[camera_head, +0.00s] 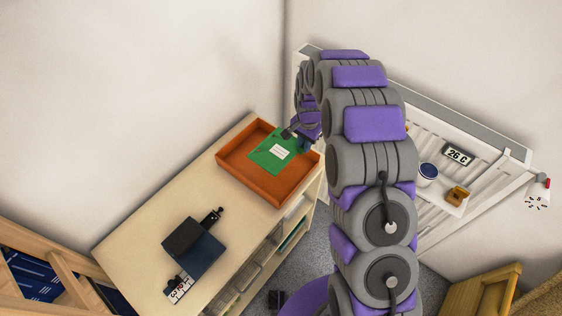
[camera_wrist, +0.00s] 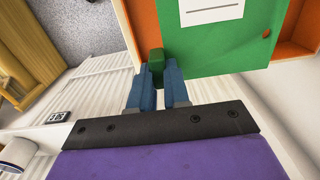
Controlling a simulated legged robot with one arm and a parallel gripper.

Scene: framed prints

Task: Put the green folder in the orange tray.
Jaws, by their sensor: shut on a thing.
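The green folder (camera_head: 266,160) has a white label and lies within the outline of the orange tray (camera_head: 252,187) in the head view. My gripper (camera_wrist: 157,75) is shut on a small green piece at the folder's edge, and its blue fingers show on both sides of it. The folder (camera_wrist: 225,50) fills the upper right of the wrist view, with parts of the orange tray (camera_wrist: 143,22) showing beside it. I cannot tell whether the folder touches the tray floor. In the head view my arm hides part of the gripper.
The tray stands at the far end of a pale cabinet top (camera_head: 135,235). A dark blue folder-like item (camera_head: 195,255) with a black object lies nearer. A white radiator (camera_head: 480,195) with a shelf holding a cup (camera_head: 428,173) is at right.

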